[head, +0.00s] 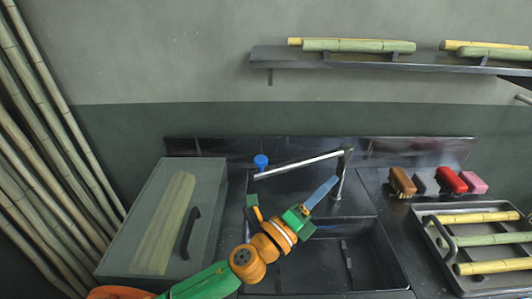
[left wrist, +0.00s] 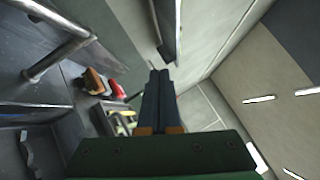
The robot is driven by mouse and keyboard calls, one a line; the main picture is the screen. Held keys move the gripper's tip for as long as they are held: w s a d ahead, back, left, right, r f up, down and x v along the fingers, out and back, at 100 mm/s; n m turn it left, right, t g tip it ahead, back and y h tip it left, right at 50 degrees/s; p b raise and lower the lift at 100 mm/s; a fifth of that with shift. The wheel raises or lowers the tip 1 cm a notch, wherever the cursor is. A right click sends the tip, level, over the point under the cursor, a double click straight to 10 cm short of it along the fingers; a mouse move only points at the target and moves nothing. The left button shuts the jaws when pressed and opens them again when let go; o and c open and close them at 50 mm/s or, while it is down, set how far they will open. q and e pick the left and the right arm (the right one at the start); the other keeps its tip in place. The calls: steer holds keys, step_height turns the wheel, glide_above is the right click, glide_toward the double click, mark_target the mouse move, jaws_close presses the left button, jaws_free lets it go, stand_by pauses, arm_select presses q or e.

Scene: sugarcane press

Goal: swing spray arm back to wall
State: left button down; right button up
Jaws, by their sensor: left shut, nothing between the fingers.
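The spray arm (head: 300,165) is a shiny metal tube on an upright post behind the sink. The tube also shows at the left of the left wrist view (left wrist: 62,55). My left gripper (head: 334,180) has its blue fingers shut and empty, pointing up and right, just left of the post and below the tube in the head view. Its fingers also show in the left wrist view (left wrist: 159,75). My right gripper is out of view.
A dark sink (head: 375,255) lies below my left gripper. A grey lidded box (head: 205,185) stands left, beside bamboo poles (head: 45,150). Brushes (head: 402,182) and a tray (head: 435,208) of cane pieces are right. A wall shelf (head: 350,60) holds more cane.

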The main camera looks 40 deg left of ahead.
arm_select(q)
steer(key=s+a+f+n+g+y+p, duration=0.1)
steer(key=s+a+f+n+g+y, duration=0.3)
steer(key=s+a+n+y, duration=0.75)
steer(key=shift+n+g+h, duration=0.25)
steer(key=shift+n+g, duration=0.05)
steer(key=shift+n, duration=0.25)
steer(key=b+x, duration=0.1)
steer(key=x, duration=0.3)
steer(key=b+x, duration=0.1)
steer(key=x, duration=0.3)
steer(key=b+x, duration=0.1)
steer(key=x, duration=0.4)
steer(key=shift+w+a+r+b, duration=0.1)
steer(key=shift+a+r+b, duration=0.05)
steer(key=shift+r+b, duration=0.15)
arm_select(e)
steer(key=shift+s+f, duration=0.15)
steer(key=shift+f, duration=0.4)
